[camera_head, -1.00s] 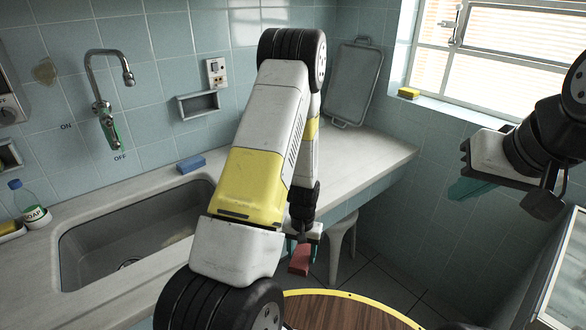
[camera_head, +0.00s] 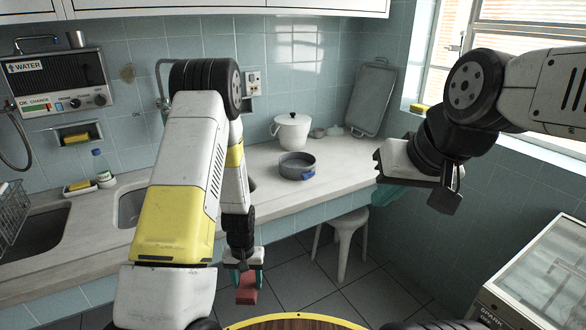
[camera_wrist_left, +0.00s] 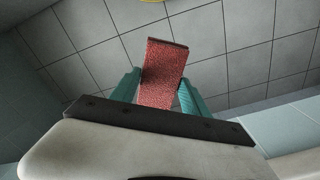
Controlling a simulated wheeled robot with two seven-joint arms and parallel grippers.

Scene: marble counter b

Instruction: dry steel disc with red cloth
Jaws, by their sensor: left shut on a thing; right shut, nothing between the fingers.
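My left gripper (camera_head: 245,276) is shut on a red block-like piece, the red cloth (camera_head: 247,291), and hangs low in front of the counter, over the floor. In the left wrist view the red cloth (camera_wrist_left: 163,70) sits between the two teal fingers (camera_wrist_left: 160,88). My right gripper (camera_head: 384,192) is shut and empty, at the right in front of the tiled wall. No plain steel disc can be made out for sure. A grey round pan (camera_head: 297,160) with a blue piece at its front stands on the counter.
The counter (camera_head: 275,198) carries a white pot (camera_head: 291,132) behind the pan and a soap bottle (camera_head: 103,168) by the sink (camera_head: 130,207). A white stool (camera_head: 342,240) stands below. A round yellow-rimmed wooden top (camera_head: 290,322) is at the bottom; a glass-topped cabinet (camera_head: 535,265) is at right.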

